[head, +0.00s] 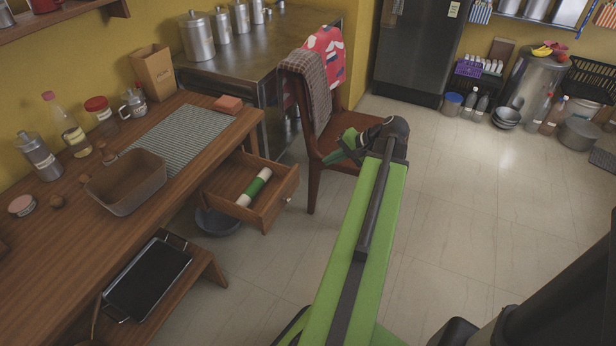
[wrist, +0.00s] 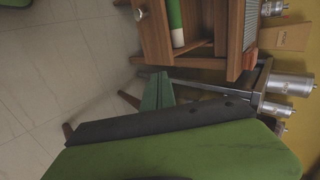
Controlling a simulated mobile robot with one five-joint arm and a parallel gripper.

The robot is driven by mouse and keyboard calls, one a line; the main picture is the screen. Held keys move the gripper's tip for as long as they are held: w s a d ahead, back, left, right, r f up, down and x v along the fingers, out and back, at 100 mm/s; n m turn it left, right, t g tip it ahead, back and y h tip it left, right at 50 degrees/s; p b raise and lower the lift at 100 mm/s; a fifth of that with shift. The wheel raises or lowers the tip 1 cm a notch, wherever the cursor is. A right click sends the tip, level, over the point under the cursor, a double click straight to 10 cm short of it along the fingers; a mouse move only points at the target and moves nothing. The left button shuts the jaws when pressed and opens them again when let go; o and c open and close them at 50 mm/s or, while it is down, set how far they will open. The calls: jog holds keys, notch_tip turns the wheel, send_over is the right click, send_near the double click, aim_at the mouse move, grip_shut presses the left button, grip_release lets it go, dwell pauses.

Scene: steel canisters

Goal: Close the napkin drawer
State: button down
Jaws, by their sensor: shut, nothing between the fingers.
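The wooden napkin drawer (head: 278,207) stands pulled out from under the wooden table in the head view. A small light knob (head: 288,200) is on its front. A green and white roll (head: 255,187) lies inside it. In the wrist view the drawer (wrist: 155,38) is at the top, with its knob (wrist: 140,14) and the roll (wrist: 175,22) in view. My gripper (head: 338,155) is shut and empty, to the right of the drawer and apart from it, in front of the wooden chair. Its green fingers also show in the wrist view (wrist: 157,90), below the drawer.
The chair (head: 312,165), with a checked cloth over its back, stands close behind my gripper. The table (head: 60,240) carries a brown basin (head: 127,185), a striped mat and bottles. A grey bowl (head: 217,222) is below the drawer. The tiled floor to the right is open.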

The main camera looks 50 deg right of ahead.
jog(key=w+d+r+b+x, duration=0.1)
jog(key=b+x, duration=0.5)
jog(key=x, duration=0.5)
jog(key=shift+w+m+b, duration=0.3)
jog(key=shift+w+b, duration=0.05)
jog(key=shift+b, duration=0.05)
jog(key=shift+f, duration=0.1)
